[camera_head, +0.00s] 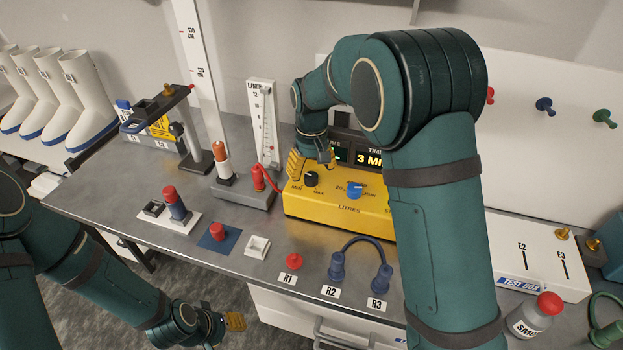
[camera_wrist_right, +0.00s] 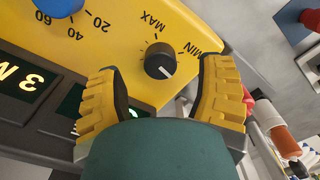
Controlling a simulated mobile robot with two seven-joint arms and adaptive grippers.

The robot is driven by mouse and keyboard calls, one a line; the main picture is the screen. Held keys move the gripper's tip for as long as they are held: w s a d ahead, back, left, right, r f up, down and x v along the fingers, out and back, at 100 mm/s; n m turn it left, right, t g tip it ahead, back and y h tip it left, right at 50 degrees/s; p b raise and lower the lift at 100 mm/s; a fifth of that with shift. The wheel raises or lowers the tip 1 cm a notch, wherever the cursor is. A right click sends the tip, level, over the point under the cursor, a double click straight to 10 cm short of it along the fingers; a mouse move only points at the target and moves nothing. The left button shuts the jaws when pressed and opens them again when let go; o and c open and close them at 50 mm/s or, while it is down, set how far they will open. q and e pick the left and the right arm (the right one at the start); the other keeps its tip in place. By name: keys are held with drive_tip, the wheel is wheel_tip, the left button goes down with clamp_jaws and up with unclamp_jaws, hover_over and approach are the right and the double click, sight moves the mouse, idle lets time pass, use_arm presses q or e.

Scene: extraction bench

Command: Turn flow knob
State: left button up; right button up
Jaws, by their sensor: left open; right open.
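The flow knob (camera_head: 311,179) is a small black dial on the left of the sloped yellow pump face, between MIN and MAX marks. In the right wrist view the knob (camera_wrist_right: 160,62) shows a white pointer line slanting to the lower right. My right gripper (camera_head: 312,164) is open above the knob. In the wrist view its yellow fingers (camera_wrist_right: 163,72) stand on either side of the knob, with visible gaps. My left gripper (camera_head: 234,321) is empty and low at the front, beyond the bench edge, far from the pump.
A blue dial (camera_head: 355,190) sits to the right of the knob on the yellow pump (camera_head: 300,203). A flow tube stand (camera_head: 262,125) with a red hose is just left of the pump. Plugs and sockets occupy the front of the bench (camera_head: 130,208). My right arm hides the pump's right side.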

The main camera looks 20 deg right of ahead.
sight(311, 177)
drive_tip(key=shift+f, duration=1.55)
clamp_jaws()
drive_tip(key=shift+r+m+p, duration=0.1)
drive_tip(key=shift+m+p, duration=0.85)
drive_tip(key=shift+m, duration=0.45)
drive_tip(key=shift+m+p, duration=0.7)
drive_tip(key=shift+m, duration=0.7)
